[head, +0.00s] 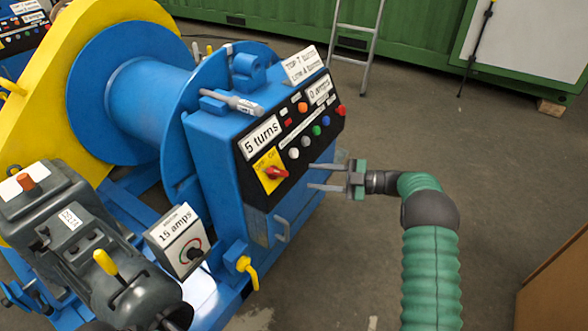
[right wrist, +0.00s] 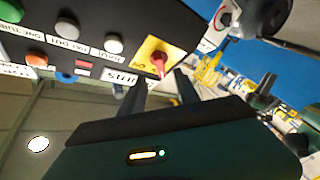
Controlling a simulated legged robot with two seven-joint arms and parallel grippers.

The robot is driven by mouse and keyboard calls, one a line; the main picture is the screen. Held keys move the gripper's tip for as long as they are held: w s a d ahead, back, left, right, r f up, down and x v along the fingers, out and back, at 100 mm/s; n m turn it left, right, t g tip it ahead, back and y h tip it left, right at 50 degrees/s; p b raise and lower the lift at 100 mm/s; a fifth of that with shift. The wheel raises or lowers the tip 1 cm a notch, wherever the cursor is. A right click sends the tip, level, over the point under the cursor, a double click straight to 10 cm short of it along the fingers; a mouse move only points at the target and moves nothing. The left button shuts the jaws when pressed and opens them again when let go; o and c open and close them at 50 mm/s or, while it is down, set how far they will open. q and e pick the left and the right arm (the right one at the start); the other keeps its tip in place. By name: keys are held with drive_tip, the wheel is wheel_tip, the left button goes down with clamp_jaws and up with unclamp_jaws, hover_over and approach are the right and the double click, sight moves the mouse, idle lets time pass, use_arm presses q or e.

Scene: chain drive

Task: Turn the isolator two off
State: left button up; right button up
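A red rotary switch (head: 276,173) sits on a yellow plate (head: 265,186) at the lower left of the black control panel on the blue machine. The plate's lettering is too small to read surely. In the right wrist view the red switch (right wrist: 158,62) lies just beyond and between the fingertips. My right gripper (head: 312,177) is open and empty, pointing left at the panel, a short way right of the switch. Its two dark fingers also show in the right wrist view (right wrist: 160,78), apart from each other. My left gripper is out of view.
Coloured buttons (head: 317,130) and a "5 turns" display (head: 261,137) share the panel. A "15 amps" box (head: 179,240) with a dial stands lower left. A blue drum (head: 150,95) and a grey motor (head: 75,230) lie left.

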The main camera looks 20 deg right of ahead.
drive_tip(key=p+v, duration=0.1)
drive_tip(key=v, duration=0.6)
drive_tip(key=shift+d, duration=0.25)
